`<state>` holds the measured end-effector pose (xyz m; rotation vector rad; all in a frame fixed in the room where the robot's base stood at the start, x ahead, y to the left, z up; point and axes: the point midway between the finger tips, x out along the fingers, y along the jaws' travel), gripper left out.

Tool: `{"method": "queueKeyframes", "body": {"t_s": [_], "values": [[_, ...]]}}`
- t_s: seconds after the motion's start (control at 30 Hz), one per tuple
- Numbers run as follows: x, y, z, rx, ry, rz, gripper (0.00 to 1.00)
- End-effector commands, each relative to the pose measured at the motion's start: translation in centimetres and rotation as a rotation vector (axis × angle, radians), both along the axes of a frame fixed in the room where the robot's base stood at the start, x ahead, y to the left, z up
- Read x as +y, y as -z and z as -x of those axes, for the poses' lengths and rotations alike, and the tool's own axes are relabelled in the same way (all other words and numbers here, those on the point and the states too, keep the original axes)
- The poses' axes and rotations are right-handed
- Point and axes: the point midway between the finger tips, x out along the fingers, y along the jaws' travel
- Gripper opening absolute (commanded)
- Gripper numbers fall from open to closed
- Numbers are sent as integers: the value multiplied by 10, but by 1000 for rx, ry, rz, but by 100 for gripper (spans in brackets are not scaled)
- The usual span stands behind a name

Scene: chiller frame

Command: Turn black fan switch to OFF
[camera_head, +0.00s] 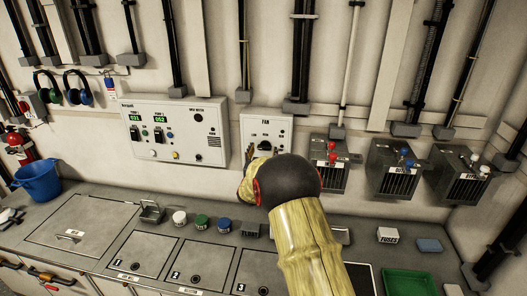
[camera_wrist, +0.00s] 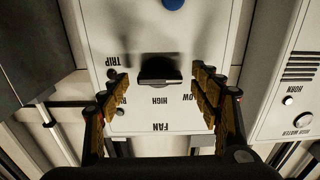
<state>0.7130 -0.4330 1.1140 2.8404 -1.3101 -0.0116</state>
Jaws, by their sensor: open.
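The white fan panel (camera_head: 270,119) is on the back wall in the head view, its lower part hidden by my arm. In the wrist view the panel (camera_wrist: 140,30) appears upside down, with the labels FAN, HIGH, LOW and TRIP. The black fan switch (camera_wrist: 160,72) is at its middle, its bar lying sideways in the picture. My gripper (camera_wrist: 161,80) is open, with one finger on each side of the switch and clear gaps to it. In the head view my gripper (camera_head: 250,158) is at the panel's lower left, partly hidden by my arm.
A white control box (camera_head: 175,130) with displays and knobs is left of the fan panel. Metal boxes (camera_head: 392,170) with coloured knobs are to the right. A blue bucket (camera_head: 38,181) and a green tray (camera_head: 410,283) are on the counter (camera_head: 100,205) below.

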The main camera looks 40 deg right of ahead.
Motion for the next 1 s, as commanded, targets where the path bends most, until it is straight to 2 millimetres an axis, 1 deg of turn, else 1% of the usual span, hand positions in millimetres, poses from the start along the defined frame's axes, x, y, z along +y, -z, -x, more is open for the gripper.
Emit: {"method": "queueKeyframes", "body": {"t_s": [0.33, 0.5, 0.7, 1.0], "values": [[52, -1, 42, 0, -3, 0, 64], [73, 0, 61, 0, -2, 0, 64], [84, 0, 71, 0, 0, 0, 64], [85, 0, 73, 0, 0, 0, 64]]}}
